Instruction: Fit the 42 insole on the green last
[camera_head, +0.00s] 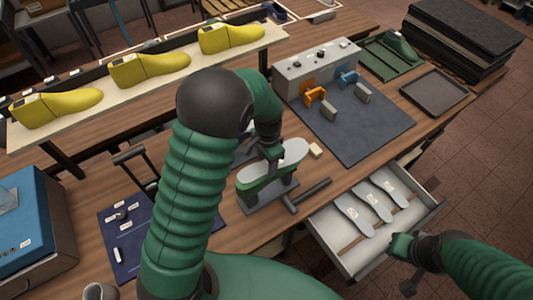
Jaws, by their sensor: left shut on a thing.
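A green last (253,188) sits sole up on a grey stand (268,198) on the bench, in the middle of the head view. A pale grey insole (293,152) lies over the last's sole; I cannot tell whether it touches all along. My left gripper (271,157) is over the insole's middle-left part and is shut on it. The gripper hides part of the insole, and its size mark is not readable. My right gripper (409,284) is low at the right, by the drawer's front; its fingers are too unclear to judge.
An open drawer (428,210) holds several labelled insoles (376,203). Yellow lasts (150,70) stand on a shelf at left. A grey mat (375,130) with orange and blue clamps lies behind. A dark handle (308,195) sticks out beside the stand.

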